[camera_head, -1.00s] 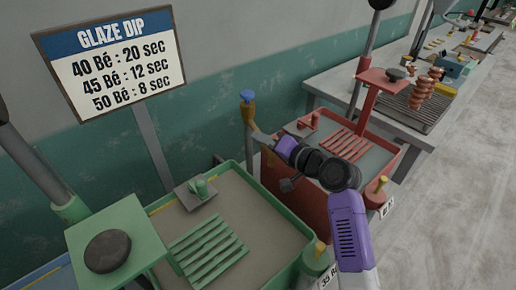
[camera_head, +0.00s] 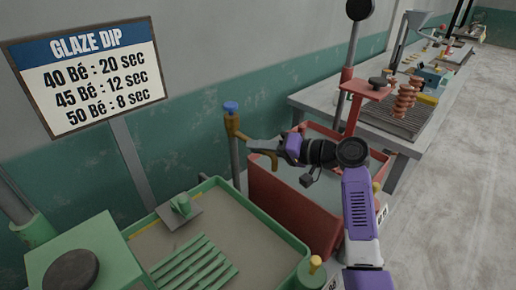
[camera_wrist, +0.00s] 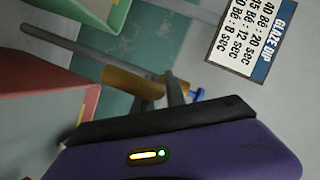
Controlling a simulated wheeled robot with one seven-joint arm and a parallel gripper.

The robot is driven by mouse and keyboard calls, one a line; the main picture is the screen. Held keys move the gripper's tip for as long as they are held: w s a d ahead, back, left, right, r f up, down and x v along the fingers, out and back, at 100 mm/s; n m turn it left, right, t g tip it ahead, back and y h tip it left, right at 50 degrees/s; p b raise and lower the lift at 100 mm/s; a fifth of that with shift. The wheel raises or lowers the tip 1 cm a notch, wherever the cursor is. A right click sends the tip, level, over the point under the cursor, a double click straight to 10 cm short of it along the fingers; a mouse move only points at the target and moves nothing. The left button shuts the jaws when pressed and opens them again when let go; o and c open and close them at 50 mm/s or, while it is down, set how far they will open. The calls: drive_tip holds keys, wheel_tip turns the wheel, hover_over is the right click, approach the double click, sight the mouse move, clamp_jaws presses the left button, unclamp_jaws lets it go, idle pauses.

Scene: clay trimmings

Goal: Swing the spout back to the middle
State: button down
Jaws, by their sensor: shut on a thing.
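The spout (camera_head: 266,154) is a brass-coloured pipe on a grey upright post, with a blue knob (camera_head: 231,107) on top. It points right from the post, towards the red tank, and its end bends down. In the wrist view the brass fitting (camera_wrist: 130,82) and the blue knob (camera_wrist: 197,95) show beyond my gripper (camera_wrist: 174,88). The gripped part is largely hidden there.
The green tank (camera_head: 290,240) stands at the front left of the post and the red tank (camera_head: 290,205) at the right. A glaze dip sign (camera_head: 88,75) stands by the wall. A grey table (camera_head: 310,98) with several tools runs back along the wall.

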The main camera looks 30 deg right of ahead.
drive_tip(key=c, duration=1.4)
unclamp_jaws()
drive_tip(key=shift+o, duration=0.2)
drive_tip(key=b+v, duration=0.1)
drive_tip(key=v, duration=0.6)
drive_tip(key=shift+s+d, duration=0.2)
drive_tip(key=shift+s, duration=0.1)
drive_tip(key=shift+d, duration=0.1)
